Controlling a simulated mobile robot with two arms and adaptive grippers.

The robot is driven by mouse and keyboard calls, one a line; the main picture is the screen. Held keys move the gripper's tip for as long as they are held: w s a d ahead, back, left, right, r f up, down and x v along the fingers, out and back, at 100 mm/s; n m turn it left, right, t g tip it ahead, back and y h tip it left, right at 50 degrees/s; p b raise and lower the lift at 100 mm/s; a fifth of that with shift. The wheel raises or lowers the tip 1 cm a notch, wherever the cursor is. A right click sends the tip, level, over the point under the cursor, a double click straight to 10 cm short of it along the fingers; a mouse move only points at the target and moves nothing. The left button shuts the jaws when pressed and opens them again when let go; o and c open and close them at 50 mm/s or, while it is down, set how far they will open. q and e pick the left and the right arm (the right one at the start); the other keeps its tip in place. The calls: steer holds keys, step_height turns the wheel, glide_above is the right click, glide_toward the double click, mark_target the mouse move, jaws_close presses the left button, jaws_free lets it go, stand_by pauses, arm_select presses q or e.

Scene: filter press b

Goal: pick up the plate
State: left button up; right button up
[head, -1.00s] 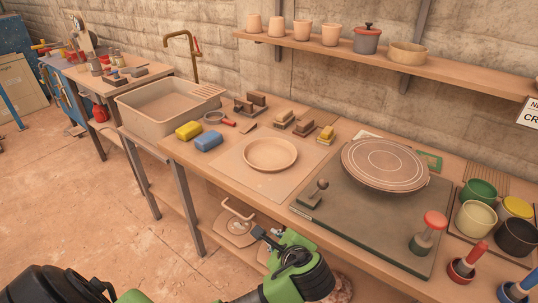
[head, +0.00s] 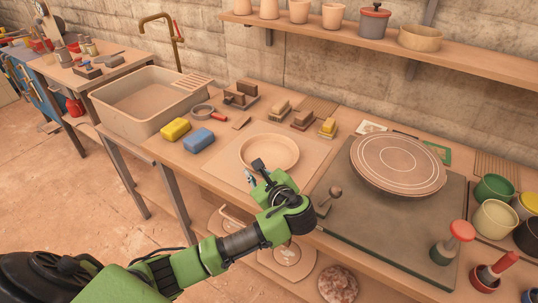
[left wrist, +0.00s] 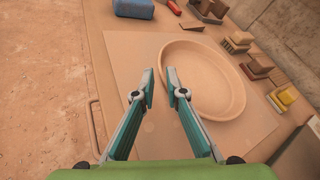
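The plate (head: 270,147) is a shallow, round, tan dish with a raised rim. It lies flat on a pale square board (head: 221,165) on the workbench, and it also shows in the left wrist view (left wrist: 205,80). My left gripper (head: 254,170) is above the bench at the near side of the plate. My right gripper is in neither view.
A yellow sponge (head: 175,129) and a blue sponge (head: 198,140) lie left of the plate. Brushes and blocks (head: 303,119) stand behind it. A large round disc (head: 398,165) lies to the right on a dark slab (head: 370,225). A shelf (head: 340,48) runs above.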

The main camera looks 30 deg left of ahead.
mark_target(246, 164)
arm_select(q)
steer(key=shift+w+a+f, duration=0.2)
steer(key=shift+w+a, duration=0.1)
steer(key=shift+a, duration=0.25)
steer(key=x, duration=0.3)
steer(key=shift+w+a+p, duration=0.1)
steer(key=shift+w+p, duration=0.15)
steer(key=shift+p, duration=0.1)
steer(key=shift+x, duration=1.2)
jaws_close()
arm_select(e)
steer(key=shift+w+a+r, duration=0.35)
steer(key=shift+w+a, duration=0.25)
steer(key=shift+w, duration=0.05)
